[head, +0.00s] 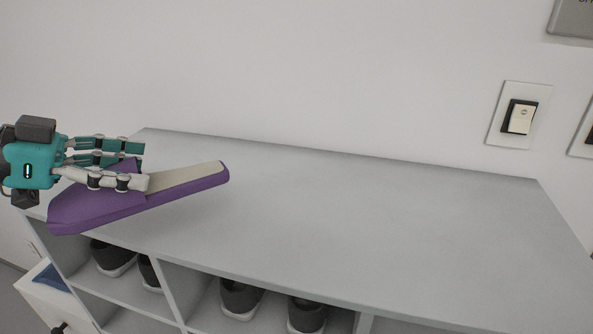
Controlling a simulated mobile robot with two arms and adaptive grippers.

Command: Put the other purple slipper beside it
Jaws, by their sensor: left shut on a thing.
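A purple slipper (100,207) with a beige insole shows at the left of the head view, at the left end of the grey shelf top (350,220). My left gripper (140,165) comes in from the left and is shut on the slipper near its middle. The slipper is tilted, its beige end higher and pointing right. I cannot tell whether it touches the shelf top. My fingers hide part of its upper side. No second purple slipper is in view. My right gripper is not in view.
The shelf top is bare to the right of the slipper. Dark shoes with pale soles (240,298) stand in the compartments below. A white wall with a light switch (520,117) is behind. A white box or drawer (48,295) stands at lower left.

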